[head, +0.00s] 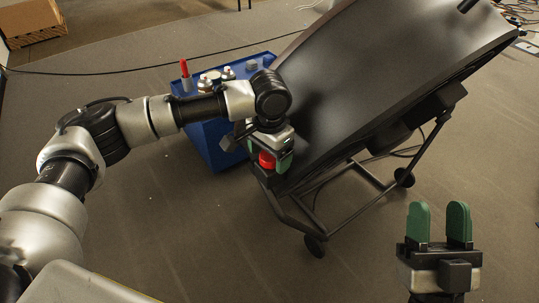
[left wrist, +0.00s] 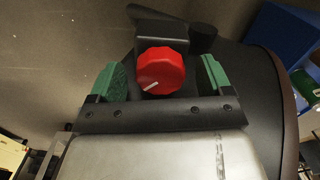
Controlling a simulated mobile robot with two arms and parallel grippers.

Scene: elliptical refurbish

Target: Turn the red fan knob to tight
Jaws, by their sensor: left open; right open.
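The red fan knob (head: 267,160) is on the black frame at the lower left of the large dark tilted panel (head: 370,75). In the left wrist view the knob (left wrist: 161,70) is round and ridged, with a white mark at its lower left edge. My left gripper (head: 270,165) is open, with its green fingers on either side of the knob. In the left wrist view the left gripper (left wrist: 160,78) shows gaps between both fingers and the knob. My right gripper (head: 439,222) is open and empty at the lower right, away from the knob.
A blue cart (head: 212,140) stands behind my left arm with a red-topped item (head: 184,70) and several metal parts on it. The panel's wheeled stand (head: 345,190) reaches the floor. A cardboard box (head: 32,22) is at the far left. The floor in front is clear.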

